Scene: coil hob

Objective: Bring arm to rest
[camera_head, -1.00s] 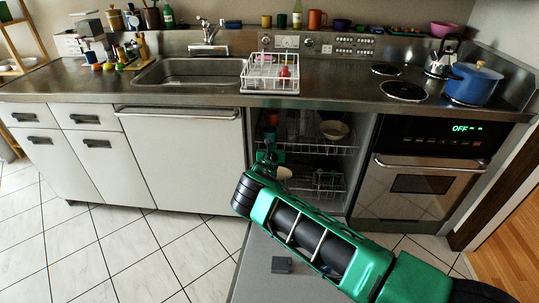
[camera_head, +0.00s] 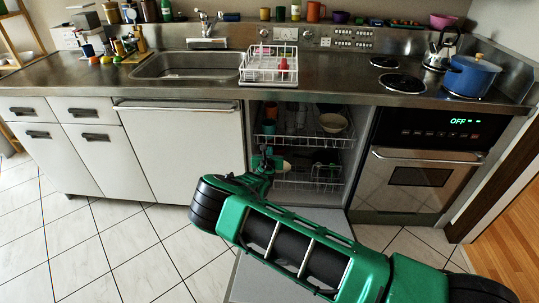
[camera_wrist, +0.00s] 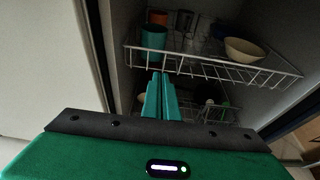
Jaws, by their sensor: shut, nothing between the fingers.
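My gripper (camera_wrist: 161,98) is shut and empty, its two green fingers together in the wrist view. It points at the open dishwasher, in front of the lower rack. In the head view my green arm reaches from the bottom right towards the dishwasher, and the gripper (camera_head: 268,160) shows small beside the left edge of the opening. The dishwasher's upper rack (camera_wrist: 205,66) holds a teal cup (camera_wrist: 153,38), glasses and a cream bowl (camera_wrist: 243,49). The lower rack (camera_head: 300,182) holds a few items, partly hidden by my gripper.
The open dishwasher door (camera_head: 262,278) lies low under my arm. The counter (camera_head: 330,95) above carries a white dish rack (camera_head: 268,68), the coil hob and a blue pot (camera_head: 470,76). The tiled floor (camera_head: 120,245) to the left is clear.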

